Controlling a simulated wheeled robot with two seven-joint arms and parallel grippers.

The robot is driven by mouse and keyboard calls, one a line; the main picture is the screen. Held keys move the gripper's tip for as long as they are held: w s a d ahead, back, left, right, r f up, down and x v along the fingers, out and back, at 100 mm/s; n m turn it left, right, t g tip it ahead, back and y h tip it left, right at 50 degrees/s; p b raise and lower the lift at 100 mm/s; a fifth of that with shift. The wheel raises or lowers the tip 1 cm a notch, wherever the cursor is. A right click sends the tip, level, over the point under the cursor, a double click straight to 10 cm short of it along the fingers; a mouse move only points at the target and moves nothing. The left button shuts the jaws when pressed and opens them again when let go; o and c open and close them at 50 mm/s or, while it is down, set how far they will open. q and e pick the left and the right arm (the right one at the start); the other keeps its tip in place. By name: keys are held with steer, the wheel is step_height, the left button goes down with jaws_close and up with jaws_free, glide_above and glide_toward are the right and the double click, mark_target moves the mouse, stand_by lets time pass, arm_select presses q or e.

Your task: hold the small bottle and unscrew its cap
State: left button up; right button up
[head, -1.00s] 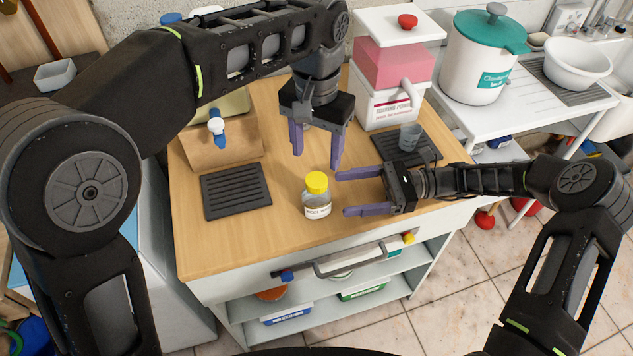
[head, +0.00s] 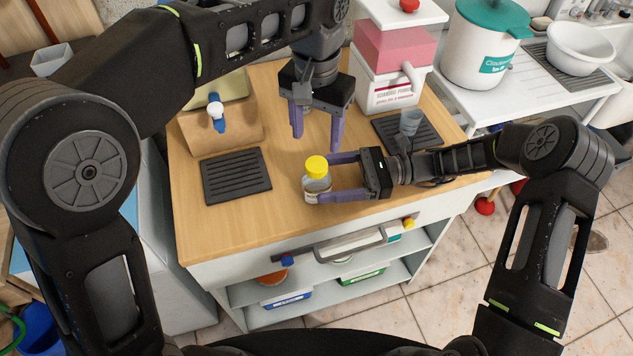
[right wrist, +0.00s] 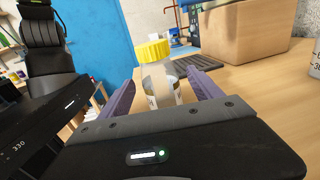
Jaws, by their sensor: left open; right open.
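The small bottle (head: 316,180) is clear with a pale label and a yellow cap (head: 316,166). It stands upright on the wooden worktop near its front edge. My right gripper (head: 328,178) is open, with its purple fingers reaching in from the right around the bottle. In the right wrist view the bottle (right wrist: 160,80) stands between the two fingers (right wrist: 155,97), with room at the sides. The cap is on the bottle. My left gripper (head: 316,142) is open and points down, empty, above the worktop just behind the bottle.
Two dark ribbed mats (head: 236,176) (head: 425,132) lie on the worktop (head: 225,230). A clear cup (head: 410,122) stands on the right one. A cardboard box (head: 225,130) and a pink-and-white dispenser (head: 390,60) stand at the back. The front left worktop is clear.

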steer(key=shift+s+a, duration=0.2)
steer(key=shift+a, duration=1.05)
steer(key=shift+c, duration=0.5)
jaws_close()
